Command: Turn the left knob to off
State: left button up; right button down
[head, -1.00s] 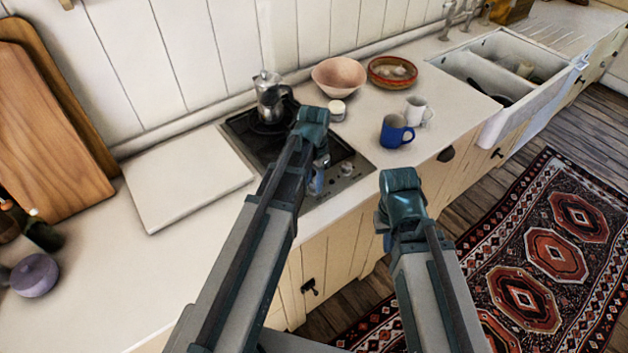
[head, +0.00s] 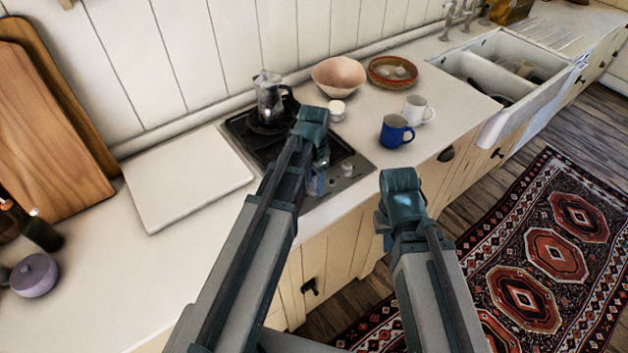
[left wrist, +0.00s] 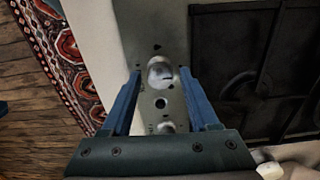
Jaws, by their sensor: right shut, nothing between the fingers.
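The left knob (left wrist: 160,73) is a pale round knob on the metal front strip of the hob (head: 243,130). A small dark mark shows on its face in the left wrist view. My left gripper (left wrist: 159,72) is open, with one blue finger on each side of this knob; I cannot tell whether they touch it. In the head view my left gripper (head: 317,184) points down over the strip, and its arm hides the left knob. The right knob (left wrist: 166,127) lies below in the wrist view and also shows in the head view (head: 346,170). My right gripper (head: 384,223) is shut and empty, in front of the counter.
A metal and glass pot (head: 270,98) stands on the hob. A small white-lidded jar (head: 336,111), a pink bowl (head: 339,76), a blue mug (head: 395,131) and a white mug (head: 416,109) stand to the right. A pale board (head: 187,178) lies left of the hob.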

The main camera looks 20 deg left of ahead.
aim_at(315, 185)
pick_arm(q)
jog(key=shift+o, duration=0.2)
jog(key=shift+r, duration=0.1)
notch_tip(315, 185, up, 14)
jog(key=p, duration=1.3)
jog(key=shift+f+p, duration=0.2)
jog(key=shift+p, duration=0.2)
jog(key=s+d+f+n+b, duration=0.2)
jog(key=s+d+f+b, duration=0.3)
jog(key=s, duration=0.2)
jog(key=s+d+f+n+y+b, duration=0.1)
jog(key=s+d+f+n+b, duration=0.1)
jog(key=s+d+f+b, duration=0.3)
jog(key=s+d, duration=0.1)
jog(key=s, duration=0.1)
jog(key=shift+s, duration=0.35)
